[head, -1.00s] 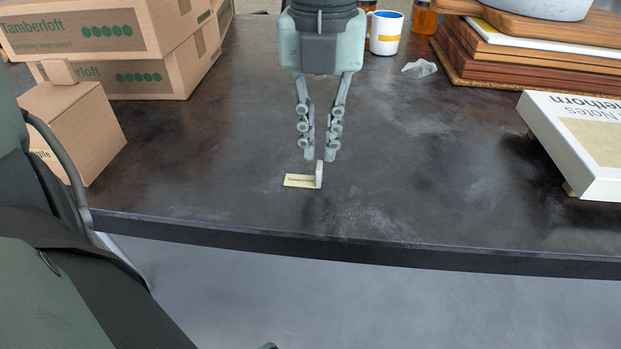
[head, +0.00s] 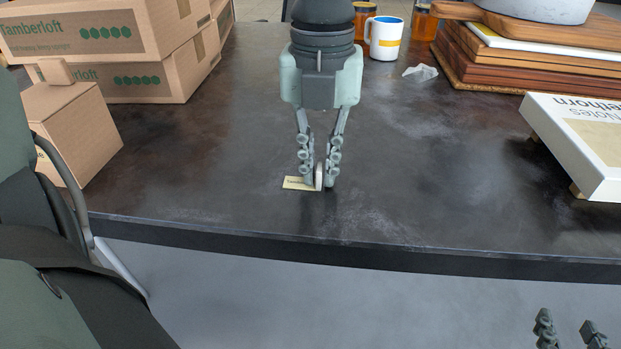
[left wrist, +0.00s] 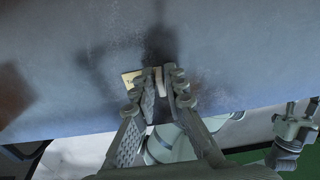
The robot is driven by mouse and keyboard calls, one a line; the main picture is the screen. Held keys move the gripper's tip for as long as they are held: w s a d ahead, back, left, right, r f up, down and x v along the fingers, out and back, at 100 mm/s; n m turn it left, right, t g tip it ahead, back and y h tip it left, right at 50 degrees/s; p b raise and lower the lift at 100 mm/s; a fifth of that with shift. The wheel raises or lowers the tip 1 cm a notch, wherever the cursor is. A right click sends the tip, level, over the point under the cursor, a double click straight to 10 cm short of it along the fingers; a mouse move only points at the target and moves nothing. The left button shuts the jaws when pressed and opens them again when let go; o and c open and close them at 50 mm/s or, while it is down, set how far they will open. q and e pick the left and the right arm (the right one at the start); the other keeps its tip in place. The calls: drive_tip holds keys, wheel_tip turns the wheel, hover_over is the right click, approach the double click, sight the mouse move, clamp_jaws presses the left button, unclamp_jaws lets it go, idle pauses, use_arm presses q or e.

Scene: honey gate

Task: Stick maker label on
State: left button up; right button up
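The maker label (head: 293,183) is a small pale yellow card with dark print, lying flat near the table's front edge. A small upright pale tab (head: 319,178) stands at its right end. My left gripper (head: 319,184) points down over it, its fingers apart on either side of the tab. In the left wrist view the label (left wrist: 130,78) shows beside the left finger, and the tab (left wrist: 159,80) stands between the fingers (left wrist: 160,80). Whether the fingers touch the tab is unclear. My right gripper (head: 567,327) is open and empty at the lower right, off the table.
Tamberloft cartons (head: 150,82) are stacked at the left, with a smaller box (head: 80,125) in front. A mug (head: 384,38), amber jars (head: 424,22) and a crumpled clear scrap (head: 420,73) are at the back. Boards (head: 480,75) and a white book (head: 580,145) stand right. The middle table is clear.

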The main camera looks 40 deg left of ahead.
sight(319, 165)
use_arm(q)
clamp_jaws()
drive_tip(key=shift+r, duration=0.1)
drive_tip(key=shift+r+p, duration=2)
drive_tip(key=shift+r, duration=1.95)
